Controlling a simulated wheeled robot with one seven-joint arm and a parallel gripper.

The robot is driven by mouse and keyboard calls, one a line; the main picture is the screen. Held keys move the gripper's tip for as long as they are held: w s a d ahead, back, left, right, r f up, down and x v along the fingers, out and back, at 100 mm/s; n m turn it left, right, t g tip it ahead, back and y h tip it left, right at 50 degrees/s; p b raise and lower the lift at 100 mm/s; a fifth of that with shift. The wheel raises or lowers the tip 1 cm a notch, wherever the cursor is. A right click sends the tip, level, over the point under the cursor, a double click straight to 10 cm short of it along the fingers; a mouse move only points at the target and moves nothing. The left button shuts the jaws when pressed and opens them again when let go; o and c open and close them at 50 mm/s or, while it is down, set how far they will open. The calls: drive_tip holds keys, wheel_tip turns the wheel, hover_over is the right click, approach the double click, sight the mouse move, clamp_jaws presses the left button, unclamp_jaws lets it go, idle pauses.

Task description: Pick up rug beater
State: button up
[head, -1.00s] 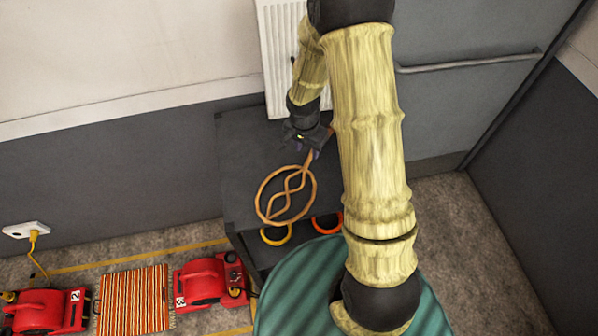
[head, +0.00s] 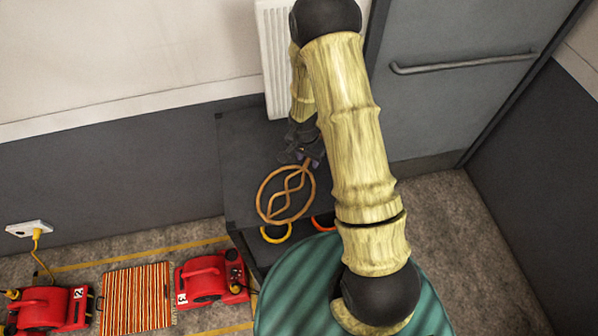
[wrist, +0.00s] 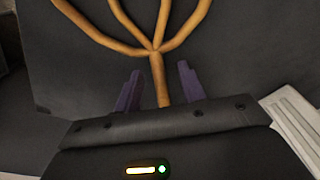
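The rug beater (head: 286,195), a tan looped cane head with a thin handle, lies on the dark bench top, its head toward the front edge. In the wrist view its handle (wrist: 163,85) runs down between the two purple fingers of my gripper (wrist: 160,85). The fingers are open, with a gap on each side of the handle. In the head view my gripper (head: 308,160) is at the handle end of the beater, and my arm hides the rest of the handle.
The dark bench (head: 240,150) stands against the wall beside a white radiator (head: 273,60). Yellow (head: 276,236) and orange (head: 322,224) rings show below its front edge. Red machines (head: 209,280) and a striped rug (head: 136,298) are on the floor at left. A grey door (head: 470,110) is at right.

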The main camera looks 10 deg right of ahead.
sight(308, 159)
idle(0.4)
clamp_jaws()
drive_tip(key=shift+r, duration=0.15)
wheel_tip(308, 159, up, 10)
drive_tip(key=b, duration=0.2)
idle(0.4)
idle(0.3)
drive_tip(key=c, duration=0.7)
unclamp_jaws()
drive_tip(key=shift+c, duration=0.2)
clamp_jaws()
